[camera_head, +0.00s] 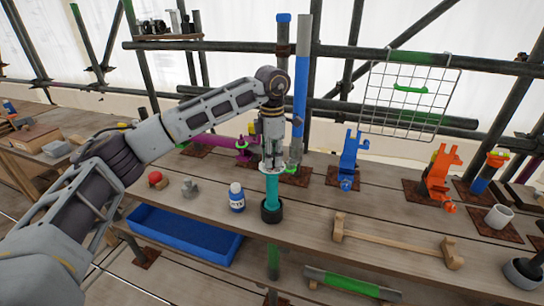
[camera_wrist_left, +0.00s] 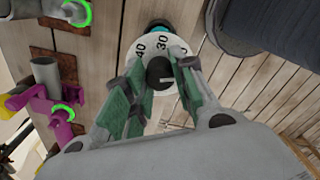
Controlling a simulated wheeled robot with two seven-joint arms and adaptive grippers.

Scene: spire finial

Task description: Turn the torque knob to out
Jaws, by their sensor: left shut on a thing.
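A teal upright tool (camera_head: 272,188) stands on a black round base (camera_head: 271,211) on the plank bench. Its white dial (camera_wrist_left: 142,50) faces up in the left wrist view, with 40 and 30 readable and other marks partly covered. The black torque knob (camera_wrist_left: 159,70) sits at the dial's middle and carries a pale line. My left gripper (camera_head: 272,163) comes down on the tool from above. In the left wrist view its green-padded fingers (camera_wrist_left: 155,88) are closed on the knob. The exact setting is partly hidden by the fingers. My right gripper is in neither view.
A blue-and-white bottle (camera_head: 237,199) and a grey knobbed part (camera_head: 190,188) stand left of the tool, near a red button (camera_head: 155,178). A wooden bar (camera_head: 395,243) lies at the right. A blue clamp (camera_head: 349,160) and orange clamp (camera_head: 440,178) stand behind. A blue tray (camera_head: 185,236) sits below.

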